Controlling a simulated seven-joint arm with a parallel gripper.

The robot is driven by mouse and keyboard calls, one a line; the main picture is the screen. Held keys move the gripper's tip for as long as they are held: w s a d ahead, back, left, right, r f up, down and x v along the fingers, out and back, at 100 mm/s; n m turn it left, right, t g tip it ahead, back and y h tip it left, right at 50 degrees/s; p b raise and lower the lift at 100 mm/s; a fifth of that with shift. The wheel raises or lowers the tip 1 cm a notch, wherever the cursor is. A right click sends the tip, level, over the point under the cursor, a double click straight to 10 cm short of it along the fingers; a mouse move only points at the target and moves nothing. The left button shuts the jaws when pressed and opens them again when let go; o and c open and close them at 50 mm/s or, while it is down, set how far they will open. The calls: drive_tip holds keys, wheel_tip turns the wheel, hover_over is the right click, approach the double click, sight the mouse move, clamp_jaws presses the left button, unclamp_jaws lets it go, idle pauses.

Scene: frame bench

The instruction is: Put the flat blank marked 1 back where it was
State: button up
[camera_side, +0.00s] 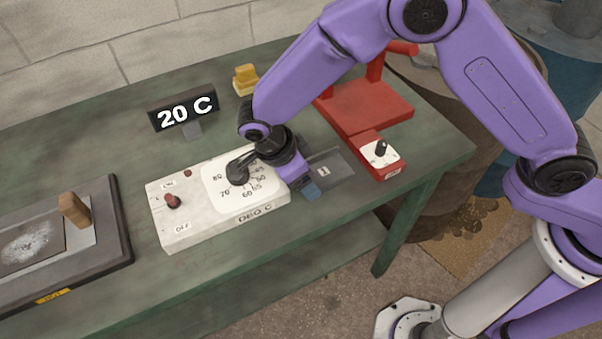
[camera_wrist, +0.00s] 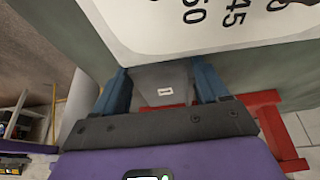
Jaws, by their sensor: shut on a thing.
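The flat blank marked 1 (camera_side: 341,172) is a dark grey plate with a small white label. In the side view it is between the white control box and the red stand, close over the green bench; I cannot tell whether it touches the bench. My gripper (camera_side: 308,184) is shut on it, with a blue finger at its left end. In the wrist view the blank (camera_wrist: 150,83) sits between the two blue fingers of my gripper (camera_wrist: 162,75), label facing the camera. Part of it is hidden behind the gripper body.
The white control box (camera_side: 215,222) with dial and red switch is just left of my gripper. A red stand (camera_side: 368,105) with a knob is close on the right. A 20 C display (camera_side: 183,112), yellow block (camera_side: 245,79) and dark hot plate (camera_side: 118,235) stand farther off. The bench's front edge is near.

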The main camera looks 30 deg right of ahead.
drive_tip(key=shift+f, duration=0.1)
drive_tip(key=o, duration=1.7)
drive_tip(key=shift+c, duration=0.2)
drive_tip(key=v, duration=1.2)
